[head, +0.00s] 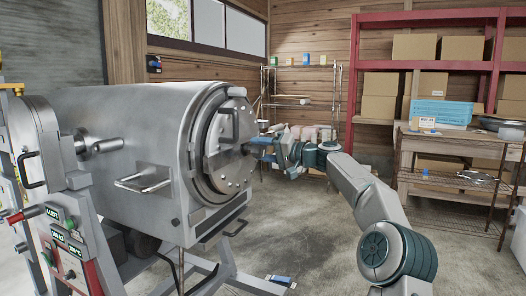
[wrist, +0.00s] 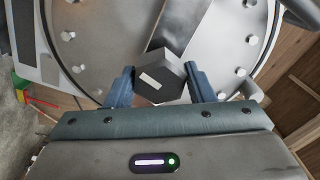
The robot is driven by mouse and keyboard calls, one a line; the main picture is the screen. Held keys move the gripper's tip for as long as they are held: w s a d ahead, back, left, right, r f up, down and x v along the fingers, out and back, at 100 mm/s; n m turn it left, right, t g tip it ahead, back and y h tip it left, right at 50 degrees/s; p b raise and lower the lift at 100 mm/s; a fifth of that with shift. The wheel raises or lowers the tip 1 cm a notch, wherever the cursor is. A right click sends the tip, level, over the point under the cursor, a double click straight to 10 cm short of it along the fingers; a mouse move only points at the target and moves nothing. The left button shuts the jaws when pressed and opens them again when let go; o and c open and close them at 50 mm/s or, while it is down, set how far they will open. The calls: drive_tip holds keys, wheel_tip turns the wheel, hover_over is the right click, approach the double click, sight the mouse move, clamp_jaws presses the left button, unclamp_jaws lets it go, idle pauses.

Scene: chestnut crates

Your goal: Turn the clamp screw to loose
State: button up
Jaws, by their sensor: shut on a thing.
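The clamp screw (wrist: 160,77) is a dark hexagonal knob with a white mark on its face, in front of the round metal door (wrist: 215,35) in the wrist view. My gripper (wrist: 160,88) has one finger on each side of the knob and is shut on it. In the head view my gripper (head: 262,148) reaches from the right to the front of the round door (head: 222,160) of the large steel drum machine (head: 135,150). The knob is mostly hidden there by my gripper. The white mark lies slightly tilted in the wrist view.
A control panel (head: 62,235) with switches and a red-handled lever stands at the left. A wire shelf (head: 305,95) and a red rack with cardboard boxes (head: 415,47) stand behind. A wooden table (head: 440,145) is at the right. The concrete floor between is mostly clear.

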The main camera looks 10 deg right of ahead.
drive_tip(key=shift+a+f, duration=0.15)
drive_tip(key=shift+f, duration=0.05)
drive_tip(key=o, duration=1)
drive_tip(key=shift+s+a+r, duration=0.1)
drive_tip(key=shift+c, duration=0.2)
drive_tip(key=shift+d, duration=0.2)
drive_tip(key=shift+s+d, duration=0.15)
drive_tip(key=shift+d, duration=0.1)
drive_tip(key=v, duration=1.3)
